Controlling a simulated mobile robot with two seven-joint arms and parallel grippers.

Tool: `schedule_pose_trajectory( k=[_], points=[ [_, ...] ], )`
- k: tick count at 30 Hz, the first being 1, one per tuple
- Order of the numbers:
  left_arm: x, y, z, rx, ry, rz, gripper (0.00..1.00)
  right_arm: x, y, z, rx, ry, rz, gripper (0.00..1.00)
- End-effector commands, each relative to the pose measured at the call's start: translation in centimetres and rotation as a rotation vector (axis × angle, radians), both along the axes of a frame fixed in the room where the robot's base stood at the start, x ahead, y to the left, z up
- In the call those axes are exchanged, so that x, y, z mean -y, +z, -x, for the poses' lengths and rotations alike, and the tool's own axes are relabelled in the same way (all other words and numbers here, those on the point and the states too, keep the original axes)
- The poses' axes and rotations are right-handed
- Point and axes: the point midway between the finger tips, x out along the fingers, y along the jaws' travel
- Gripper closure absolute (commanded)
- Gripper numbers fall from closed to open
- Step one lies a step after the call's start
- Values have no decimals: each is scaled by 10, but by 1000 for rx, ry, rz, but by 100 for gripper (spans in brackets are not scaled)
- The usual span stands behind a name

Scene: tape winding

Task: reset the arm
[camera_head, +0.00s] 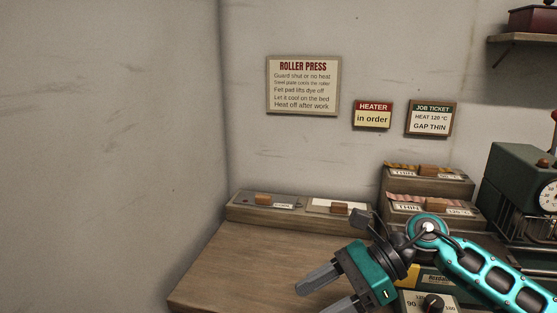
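My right arm (490,275) is teal and comes in from the lower right, bent over the wooden bench. Its gripper (313,299) points to the lower left, above the bench top. Its two grey fingers are spread apart with nothing visible between them. The lower finger is partly cut off by the bottom edge. My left arm and gripper are not in view.
The wooden bench (235,265) is clear on its left. A low tray (245,213) runs along its back. Stacked trays (428,181), a dial box (414,300) and a dark green machine (520,165) stand at right. Wall signs include "ROLLER PRESS" (303,86).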

Motion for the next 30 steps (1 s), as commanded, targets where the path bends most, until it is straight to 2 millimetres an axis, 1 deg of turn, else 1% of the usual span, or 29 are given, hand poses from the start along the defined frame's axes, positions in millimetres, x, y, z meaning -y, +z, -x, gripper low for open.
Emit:
schedule_pose_trajectory(
  k=[1, 3, 5, 6, 8, 9, 11, 12, 14, 15, 17, 18, 20, 21, 23, 24, 26, 27, 30],
  points=[
    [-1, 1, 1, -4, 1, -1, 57, -19, 4, 9, -112, -58, -118, 35],
    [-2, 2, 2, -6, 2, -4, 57, -38, 14, 14, -281, -156, -278, 35],
    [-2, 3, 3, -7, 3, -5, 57, -47, 22, 15, -438, -244, -411, 35],
    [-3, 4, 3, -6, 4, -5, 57, -51, 27, 14, -547, -304, -496, 35],
    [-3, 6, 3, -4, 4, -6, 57, -51, 31, 9, -720, -397, -619, 35],
    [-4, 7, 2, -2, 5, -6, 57, -49, 32, 6, -841, -459, -698, 35],
    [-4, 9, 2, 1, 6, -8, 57, -41, 28, -1, -1026, -556, -815, 35],
    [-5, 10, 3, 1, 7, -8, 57, -34, 24, -6, -1152, -621, -891, 35],
    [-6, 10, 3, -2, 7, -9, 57, -21, 12, -12, -1345, -720, -1002, 35],
    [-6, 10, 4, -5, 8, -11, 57, -10, 0, -15, -1476, -787, -1075, 35],
    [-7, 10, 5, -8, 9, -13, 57, 7, -22, -16, -1674, -891, -1182, 35],
    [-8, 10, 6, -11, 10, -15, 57, 20, -39, -14, -1804, -961, -1253, 35],
    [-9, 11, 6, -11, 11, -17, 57, 38, -68, -7, -2003, -1066, -1360, 35],
    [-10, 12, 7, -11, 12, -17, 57, 50, -90, 1, -2132, -1137, -1433, 35],
    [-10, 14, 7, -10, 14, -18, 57, 67, -122, 18, -2318, -1240, -1539, 35],
    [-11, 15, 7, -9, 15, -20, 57, 77, -143, 32, 2351, 1262, 1555, 35],
    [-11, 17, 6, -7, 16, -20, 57, 90, -169, 54, 2200, 1187, 1452, 35],
    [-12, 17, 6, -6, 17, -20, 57, 96, -185, 69, 2112, 1146, 1396, 35],
    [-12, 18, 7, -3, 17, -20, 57, 107, -211, 99, 1949, 1068, 1296, 35]
  ],
)
